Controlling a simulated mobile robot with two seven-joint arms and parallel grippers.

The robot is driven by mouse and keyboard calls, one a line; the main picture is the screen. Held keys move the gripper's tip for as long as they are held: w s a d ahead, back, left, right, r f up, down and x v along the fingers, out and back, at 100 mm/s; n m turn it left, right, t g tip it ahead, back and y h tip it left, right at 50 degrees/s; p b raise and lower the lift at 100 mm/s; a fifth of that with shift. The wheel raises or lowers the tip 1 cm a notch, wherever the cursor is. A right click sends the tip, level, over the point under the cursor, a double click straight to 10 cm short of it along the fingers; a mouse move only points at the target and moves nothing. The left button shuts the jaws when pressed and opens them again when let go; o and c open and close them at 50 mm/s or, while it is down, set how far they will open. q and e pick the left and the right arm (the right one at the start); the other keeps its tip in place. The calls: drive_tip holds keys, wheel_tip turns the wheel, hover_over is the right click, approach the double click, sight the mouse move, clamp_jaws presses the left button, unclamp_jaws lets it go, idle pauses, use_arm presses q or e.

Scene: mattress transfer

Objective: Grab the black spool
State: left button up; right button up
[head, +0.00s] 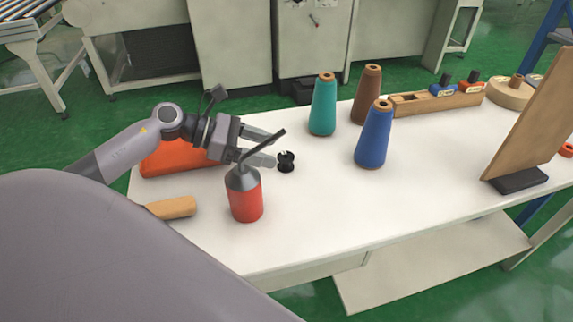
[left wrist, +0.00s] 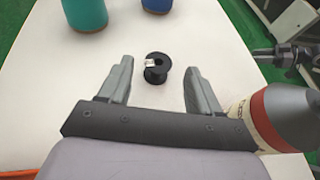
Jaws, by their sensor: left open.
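The black spool (head: 286,162) stands upright on the white table, just beyond the fingertips of my left gripper (head: 275,149). In the left wrist view the small black spool (left wrist: 157,68) is centred ahead of the two spread fingers of my left gripper (left wrist: 160,68). The gripper is open and empty, with the spool near the line of the fingertips and touching neither finger. A red oil can (head: 246,198) with a grey top and long spout stands in front of the gripper and partly hides it. My right gripper is not in view.
Teal (head: 323,104), brown (head: 367,92) and blue (head: 373,135) thread cones stand behind and right of the spool. A wooden-handled tool (head: 172,208) and an orange-red object (head: 170,158) lie at left. A wooden board (head: 532,120) stands at right. The table's front middle is clear.

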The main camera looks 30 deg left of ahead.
sight(282, 156)
use_arm(q)
drive_tip(key=x, duration=0.6)
drive_tip(key=shift+s+a+f, duration=0.1)
drive_tip(key=shift+a+f, duration=0.05)
drive_tip(key=shift+f, duration=0.2)
drive_tip(key=shift+c, duration=0.4)
drive_tip(key=c, duration=0.9)
